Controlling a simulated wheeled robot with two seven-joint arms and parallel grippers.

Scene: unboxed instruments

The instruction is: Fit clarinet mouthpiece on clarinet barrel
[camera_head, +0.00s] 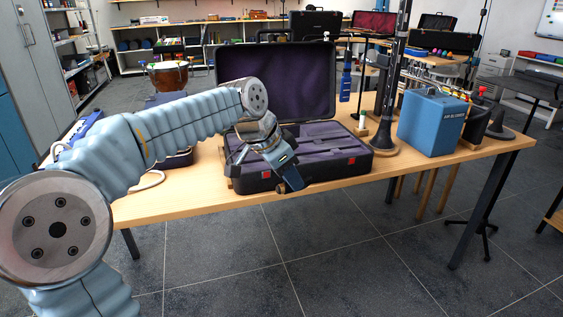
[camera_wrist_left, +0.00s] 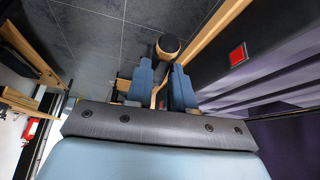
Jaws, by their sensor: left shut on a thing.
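My left gripper (camera_head: 288,174) hangs in front of the open instrument case, near its front edge. In the left wrist view, its two blue fingers (camera_wrist_left: 161,82) are shut on a small dark round piece (camera_wrist_left: 168,45) with a tan end face. It looks like the clarinet mouthpiece, but most of it is hidden. A tall black clarinet (camera_head: 388,95) stands upright on its flared bell, right of the case. My right gripper is not in view.
The open case (camera_head: 345,152) with purple lining fills the middle of the wooden table (camera_head: 215,203). A blue box (camera_head: 432,122) stands right of the clarinet. Small items with a green top (camera_head: 362,122) stand between case and clarinet. The table's front strip is clear.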

